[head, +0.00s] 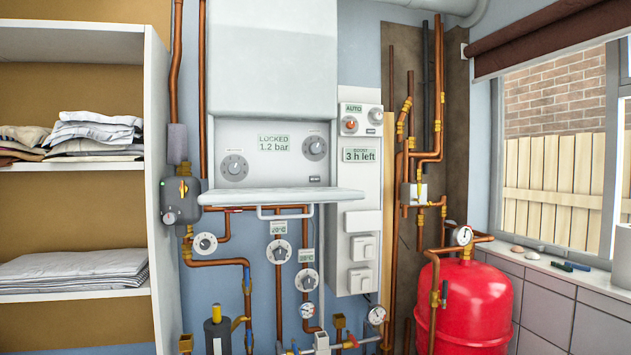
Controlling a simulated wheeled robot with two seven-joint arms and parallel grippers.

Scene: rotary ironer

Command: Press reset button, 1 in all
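A white boiler (272,60) hangs on the blue wall, with a grey control panel (273,170) below its casing. The panel's display (274,144) reads "LOCKED 1.2 bar". A dial sits on the left of the panel (234,167) and another at the upper right (315,148). A white flap (280,195) sticks out just below the panel. Neither of my grippers is in view.
Copper pipes, gauges and valves run below. A red tank (465,305) stands at the right. Shelves with folded linen (75,268) stand at the left.

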